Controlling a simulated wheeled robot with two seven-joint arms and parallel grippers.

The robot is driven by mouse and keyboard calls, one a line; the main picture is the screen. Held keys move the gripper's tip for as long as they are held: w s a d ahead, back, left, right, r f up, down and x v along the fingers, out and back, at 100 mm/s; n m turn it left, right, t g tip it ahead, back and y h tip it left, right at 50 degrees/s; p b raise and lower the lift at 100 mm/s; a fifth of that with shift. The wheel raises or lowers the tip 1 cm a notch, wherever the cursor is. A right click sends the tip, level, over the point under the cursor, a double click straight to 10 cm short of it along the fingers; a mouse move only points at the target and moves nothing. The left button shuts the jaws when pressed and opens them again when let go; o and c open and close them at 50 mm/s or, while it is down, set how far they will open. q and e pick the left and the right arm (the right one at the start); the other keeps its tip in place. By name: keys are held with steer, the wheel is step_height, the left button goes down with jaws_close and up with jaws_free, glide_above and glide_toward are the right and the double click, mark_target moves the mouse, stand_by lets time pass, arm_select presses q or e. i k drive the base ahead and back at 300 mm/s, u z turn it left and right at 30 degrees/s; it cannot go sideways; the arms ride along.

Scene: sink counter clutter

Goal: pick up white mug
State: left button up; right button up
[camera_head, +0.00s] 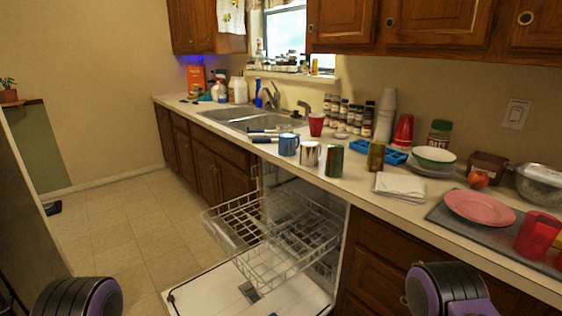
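A pale, whitish mug (309,154) stands upright on the counter's front edge, above the open dishwasher. Brownish tones show on its side. A blue mug (289,144) stands just left of it, and a green can (334,160) stands just right of it. My two arms show only as dark, purple-trimmed links at the bottom left and bottom right. Neither of my grippers is in view, and both arm parts are well apart from the mug.
The dishwasher door (215,298) is down and its wire rack (290,240) is pulled out below the mug. A red cup (316,124), spice jars (340,112), another can (376,156) and napkins (399,187) surround it. The sink (240,113) lies to the left.

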mark_target(309, 156)
steer(key=u, duration=0.4)
steer(key=k, duration=0.9)
steer(key=z, duration=0.45)
steer(key=i, duration=0.6)
steer(key=z, duration=0.5)
steer(key=i, duration=0.7)
steer(key=u, duration=0.35)
